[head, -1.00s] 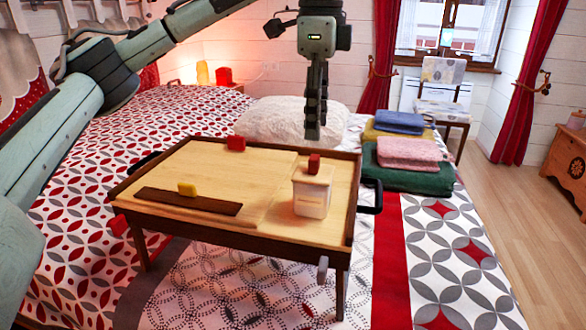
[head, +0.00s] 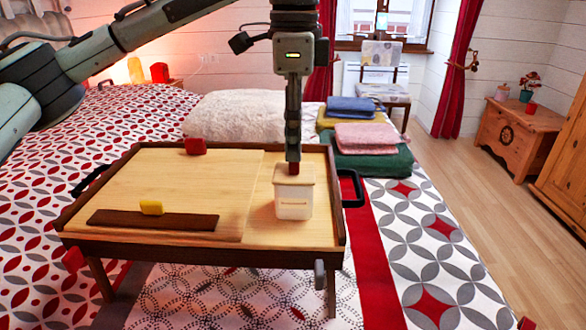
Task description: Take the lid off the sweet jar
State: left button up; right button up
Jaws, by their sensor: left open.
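The sweet jar (head: 293,208) is a small white, squarish jar standing on the right part of a wooden bed tray (head: 240,228). Its pale wooden lid (head: 306,178) sits on top, with a red knob (head: 293,170) in the middle. My left gripper (head: 293,162) points straight down over the jar, its fingertips at the knob. It is open, but seen edge-on, so I cannot tell whether the fingers are around the knob. My right gripper is out of view.
The tray stands on the bed. Folded cloths (head: 365,135) lie behind it to the right. A wooden chest (head: 515,135) stands beyond open floor.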

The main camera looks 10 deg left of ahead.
aim_at(294, 165)
pick_arm(q)
jog(key=shift+f, duration=1.6)
jog(key=shift+w, duration=0.1)
jog(key=c, duration=1.1)
jog(key=shift+r, duration=0.15)
